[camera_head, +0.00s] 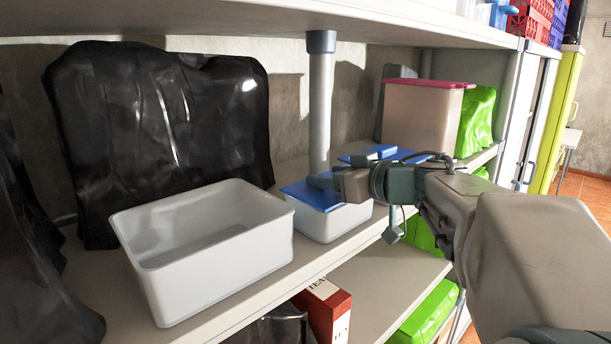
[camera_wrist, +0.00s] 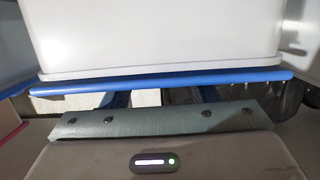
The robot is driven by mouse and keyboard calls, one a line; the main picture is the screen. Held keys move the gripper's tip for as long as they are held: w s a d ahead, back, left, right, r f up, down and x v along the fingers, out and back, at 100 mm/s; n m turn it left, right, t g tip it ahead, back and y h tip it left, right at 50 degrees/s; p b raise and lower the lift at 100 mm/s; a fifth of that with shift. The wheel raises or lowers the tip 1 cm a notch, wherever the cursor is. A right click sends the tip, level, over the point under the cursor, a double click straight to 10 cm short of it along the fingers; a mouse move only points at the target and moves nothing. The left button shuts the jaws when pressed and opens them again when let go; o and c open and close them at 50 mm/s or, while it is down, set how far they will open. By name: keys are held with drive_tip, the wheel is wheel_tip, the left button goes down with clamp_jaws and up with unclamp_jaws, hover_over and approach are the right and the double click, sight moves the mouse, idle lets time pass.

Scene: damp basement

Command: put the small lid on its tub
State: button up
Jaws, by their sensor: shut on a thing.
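The small blue lid (camera_head: 313,196) lies over the top of a small white tub (camera_head: 335,222) on the shelf. In the wrist view the lid's blue edge (camera_wrist: 165,83) runs along the rim of the white tub (camera_wrist: 155,35), with no clear gap. My gripper (camera_head: 322,182) is above the lid and shut on it. The fingers also show in the wrist view (camera_wrist: 165,97), but the gripped part is mostly hidden. A second blue lid (camera_head: 424,156) with a raised blue handle (camera_head: 375,152) shows behind my arm; what it rests on is hidden.
A larger open white tub (camera_head: 200,240) stands empty at left. A black bag (camera_head: 150,120) is behind it. A grey post (camera_head: 321,105) stands close behind the small tub. A pink-lidded box (camera_head: 422,115) is at back right. The upper shelf (camera_head: 250,22) hangs overhead.

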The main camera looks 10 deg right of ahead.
drive_tip(key=shift+f+p, duration=0.25)
drive_tip(key=shift+p, duration=0.05)
drive_tip(key=o, duration=1)
drive_tip(key=shift+o, duration=0.2)
